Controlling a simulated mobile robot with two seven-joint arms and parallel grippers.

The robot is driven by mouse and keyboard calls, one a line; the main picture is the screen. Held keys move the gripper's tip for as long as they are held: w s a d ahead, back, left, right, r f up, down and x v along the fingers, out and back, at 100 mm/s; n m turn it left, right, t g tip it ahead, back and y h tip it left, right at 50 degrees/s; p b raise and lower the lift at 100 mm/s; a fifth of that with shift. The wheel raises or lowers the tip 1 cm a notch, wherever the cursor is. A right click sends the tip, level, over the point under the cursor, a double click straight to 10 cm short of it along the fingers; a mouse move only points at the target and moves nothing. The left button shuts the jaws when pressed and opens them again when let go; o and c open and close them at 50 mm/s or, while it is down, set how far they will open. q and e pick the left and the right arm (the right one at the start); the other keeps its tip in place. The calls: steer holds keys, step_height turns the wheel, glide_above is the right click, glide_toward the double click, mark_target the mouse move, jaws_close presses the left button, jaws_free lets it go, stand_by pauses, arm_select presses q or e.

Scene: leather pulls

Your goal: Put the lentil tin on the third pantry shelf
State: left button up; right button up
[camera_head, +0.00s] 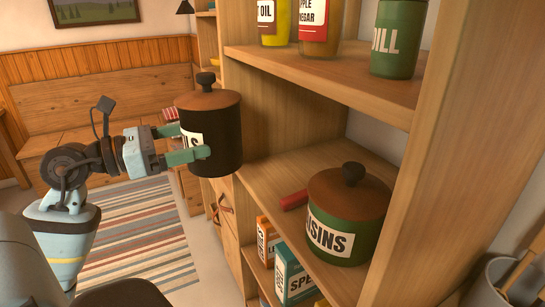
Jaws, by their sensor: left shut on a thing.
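A dark cylindrical tin (222,133) with a brown lid and black knob is held upright in the air, left of the shelf unit. Its white label is mostly covered by the fingers, so I cannot read the full name. My left gripper (190,143) is shut on this tin from the left side. The pantry shelf (262,163) at middle height is to the right of the tin, and its left part is bare. My right gripper is not in view.
A green raisins tin (345,240) with a brown lid stands on the middle shelf, with a red object (294,199) beside it. The upper shelf (325,72) holds bottles and a green dill jar (398,40). Boxes (291,275) stand below. A wooden upright (440,150) bounds the right side.

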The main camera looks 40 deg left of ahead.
arm_select(q)
steer(key=p+x, duration=0.3)
steer(key=x, duration=1.1)
steer(key=f, duration=0.6)
steer(key=shift+w+d, duration=0.2)
steer(key=shift+w, duration=0.2)
steer(key=shift+w+f, duration=0.15)
steer(key=shift+f, duration=0.05)
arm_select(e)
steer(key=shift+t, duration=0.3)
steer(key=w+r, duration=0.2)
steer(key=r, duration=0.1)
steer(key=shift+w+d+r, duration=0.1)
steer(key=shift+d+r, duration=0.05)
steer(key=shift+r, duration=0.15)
arm_select(q)
steer(key=shift+f, duration=0.2)
steer(key=o, duration=1.2)
steer(key=shift+f, duration=0.15)
steer(key=shift+o, duration=0.4)
steer(key=shift+d, duration=0.1)
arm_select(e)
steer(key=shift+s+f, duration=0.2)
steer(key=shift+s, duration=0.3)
